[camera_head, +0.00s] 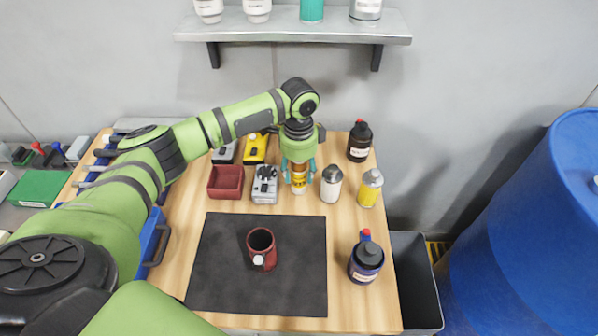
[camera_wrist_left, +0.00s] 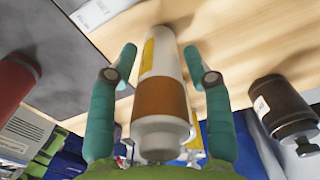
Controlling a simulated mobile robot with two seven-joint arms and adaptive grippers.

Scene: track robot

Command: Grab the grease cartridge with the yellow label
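The grease cartridge (camera_head: 298,181) stands on the wooden workbench, with a yellow label and an orange-brown band. In the left wrist view the cartridge (camera_wrist_left: 160,98) shows its white end, brown band and part of the yellow label. My left gripper (camera_head: 299,172) reaches down over it from above. Its two teal fingers (camera_wrist_left: 160,62) are spread on either side of the cartridge, with narrow gaps visible, so it looks open around it. The cartridge's upper part is hidden by the gripper in the head view. My right gripper is not in view.
Close right stand a white can (camera_head: 331,184), a yellow can (camera_head: 370,188) and a dark bottle (camera_head: 359,141). Close left are a grey device (camera_head: 265,186) and a red bin (camera_head: 226,183). A shelf (camera_head: 290,30) hangs behind.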

